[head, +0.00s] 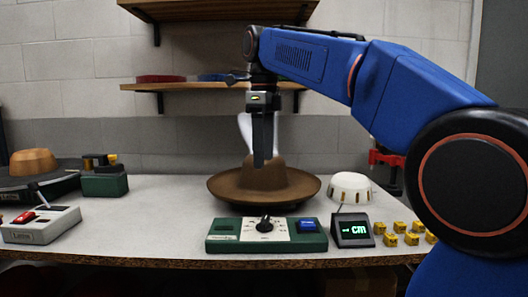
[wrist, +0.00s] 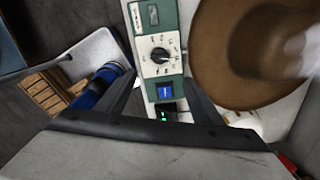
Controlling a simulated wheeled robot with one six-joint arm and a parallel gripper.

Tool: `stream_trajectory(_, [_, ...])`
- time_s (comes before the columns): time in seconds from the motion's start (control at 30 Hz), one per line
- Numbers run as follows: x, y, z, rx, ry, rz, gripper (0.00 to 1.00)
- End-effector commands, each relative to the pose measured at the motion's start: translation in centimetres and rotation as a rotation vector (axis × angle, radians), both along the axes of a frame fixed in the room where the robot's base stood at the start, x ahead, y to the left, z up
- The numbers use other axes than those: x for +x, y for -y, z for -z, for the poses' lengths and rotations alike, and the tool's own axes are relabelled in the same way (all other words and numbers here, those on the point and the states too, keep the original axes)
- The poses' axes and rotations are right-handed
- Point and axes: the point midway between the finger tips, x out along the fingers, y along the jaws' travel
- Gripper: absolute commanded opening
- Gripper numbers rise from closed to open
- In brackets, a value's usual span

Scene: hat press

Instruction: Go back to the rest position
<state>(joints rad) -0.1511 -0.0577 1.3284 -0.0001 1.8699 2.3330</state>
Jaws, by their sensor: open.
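My gripper (head: 263,140) hangs from my blue arm, pointing down, in front of the brown hat in the head view. In the wrist view its two fingers (wrist: 160,95) are spread apart with nothing between them. The brown hat (head: 264,190) has a wide brim and sits on the bench; it also shows at the upper right of the wrist view (wrist: 222,45). A pale wisp, perhaps steam, shows by its crown. A green control box (head: 225,244) with a dial (head: 264,224) and a blue button (head: 306,226) stands in front of the hat.
A switch box (head: 40,225) and a hat block (head: 32,163) are at left. Shelves (head: 205,87) hang behind my gripper.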

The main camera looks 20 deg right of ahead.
Motion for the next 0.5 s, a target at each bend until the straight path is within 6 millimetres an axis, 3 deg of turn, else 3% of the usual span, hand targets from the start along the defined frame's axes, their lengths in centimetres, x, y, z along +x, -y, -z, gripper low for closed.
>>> stream_trajectory(0.5, [-0.45, 0.20, 0.38, 0.000, 0.006, -0.035, 0.61])
